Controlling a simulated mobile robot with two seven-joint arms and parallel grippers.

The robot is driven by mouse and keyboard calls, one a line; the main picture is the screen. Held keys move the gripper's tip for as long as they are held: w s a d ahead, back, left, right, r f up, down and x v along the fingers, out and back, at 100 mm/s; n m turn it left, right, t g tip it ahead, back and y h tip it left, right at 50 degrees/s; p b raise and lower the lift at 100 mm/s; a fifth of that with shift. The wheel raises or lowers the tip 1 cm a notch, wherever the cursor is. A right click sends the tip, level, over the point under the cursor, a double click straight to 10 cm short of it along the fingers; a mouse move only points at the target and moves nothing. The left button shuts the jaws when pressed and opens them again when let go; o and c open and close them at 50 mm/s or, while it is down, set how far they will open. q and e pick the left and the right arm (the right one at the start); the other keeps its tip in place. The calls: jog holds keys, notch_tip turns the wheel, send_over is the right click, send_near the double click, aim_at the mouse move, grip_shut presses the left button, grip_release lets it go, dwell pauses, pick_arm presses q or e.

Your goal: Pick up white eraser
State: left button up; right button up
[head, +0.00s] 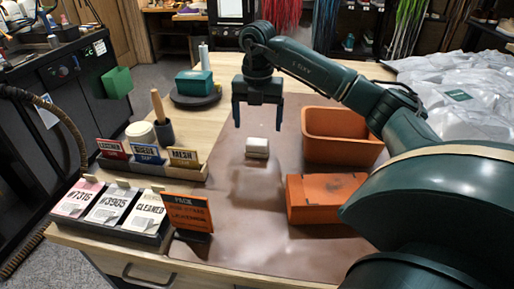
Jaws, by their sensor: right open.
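The white eraser (257,148) is a small pale block lying on the brown mat (245,205) near the middle of the table. My right gripper (257,122) is above the eraser, pointing down. Its two dark fingers are spread apart with nothing between them. The fingertips look a little above the eraser and do not appear to touch it. My left gripper does not show in the head view.
An orange bin (342,151) and an orange box (318,199) stand right of the eraser. A card rack (150,165), label tray (120,205) and orange sign (188,213) stand left. A green box (194,83) sits behind. Wrapped white bags (460,95) lie right.

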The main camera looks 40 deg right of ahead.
aim_at(257, 141)
jog(key=shift+s+a+f, duration=0.1)
jog(key=shift+f, duration=1.65)
jog(key=shift+s+a+f, duration=0.1)
jog(key=shift+f, duration=1.65)
jog(key=shift+c, duration=0.3)
jog(key=c, duration=1)
notch_tip(257, 141, up, 10)
jog(key=shift+r, duration=0.1)
jog(key=o, duration=0.4)
jog(key=c, duration=0.3)
